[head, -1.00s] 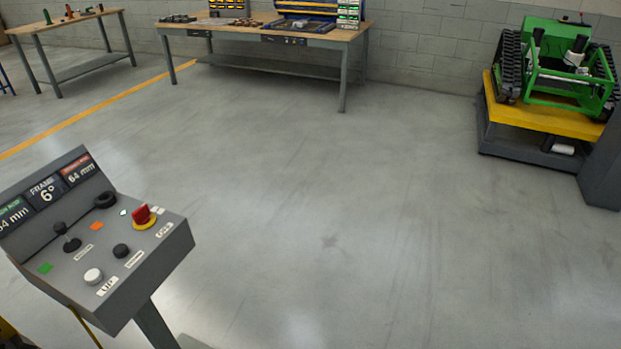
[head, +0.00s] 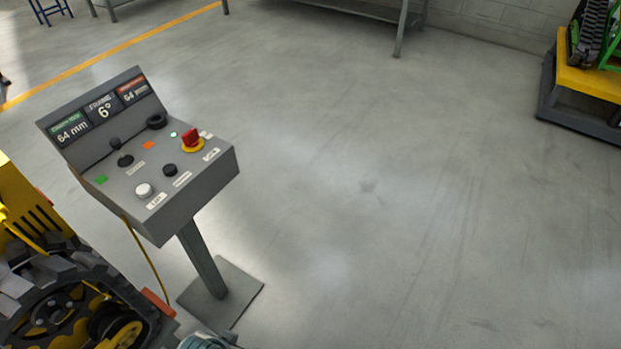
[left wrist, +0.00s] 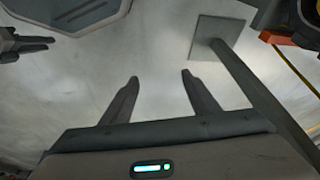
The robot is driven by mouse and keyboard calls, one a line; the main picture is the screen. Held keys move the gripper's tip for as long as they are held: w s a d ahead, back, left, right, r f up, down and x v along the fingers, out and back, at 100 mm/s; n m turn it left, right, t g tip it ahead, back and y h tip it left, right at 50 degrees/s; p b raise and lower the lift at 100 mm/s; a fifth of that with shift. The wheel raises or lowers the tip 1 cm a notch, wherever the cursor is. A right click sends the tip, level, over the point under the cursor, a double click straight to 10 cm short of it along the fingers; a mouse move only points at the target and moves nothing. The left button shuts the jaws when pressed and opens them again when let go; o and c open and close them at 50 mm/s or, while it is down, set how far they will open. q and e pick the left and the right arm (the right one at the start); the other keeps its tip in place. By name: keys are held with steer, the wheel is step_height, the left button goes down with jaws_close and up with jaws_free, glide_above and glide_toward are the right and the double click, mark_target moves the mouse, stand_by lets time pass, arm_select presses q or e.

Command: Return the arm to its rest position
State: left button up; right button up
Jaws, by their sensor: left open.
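My left gripper (left wrist: 158,76) shows in the left wrist view, with its two dark fingers spread apart and nothing between them. Bare floor lies beyond the fingertips. A second dark gripper, which looks like my right one (left wrist: 50,43), comes in at the left edge of that view; its jaw state is unclear. Neither gripper shows in the head view. A rounded grey part at the bottom edge of the head view may be part of my arm.
A grey control console (head: 217,168) stands on a post and a square foot plate (head: 250,286), also in the left wrist view (left wrist: 204,42). A yellow tracked carrier (head: 30,215) is at lower left. Another carrier's yellow stand (head: 590,82) is at right. The middle floor is clear.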

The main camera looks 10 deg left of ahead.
arm_select(q)
step_height(320, 180, down, 18)
steer(key=d, duration=0.2)
steer(key=s+f, duration=0.3)
steer(key=f, duration=0.3)
steer(key=s+f+t+h, duration=0.1)
steer(key=s+f, duration=0.2)
steer(key=f, duration=0.4)
steer(key=shift+s+f+m, duration=0.25)
steer(key=shift+s+m, duration=0.05)
steer(key=shift+s, duration=0.05)
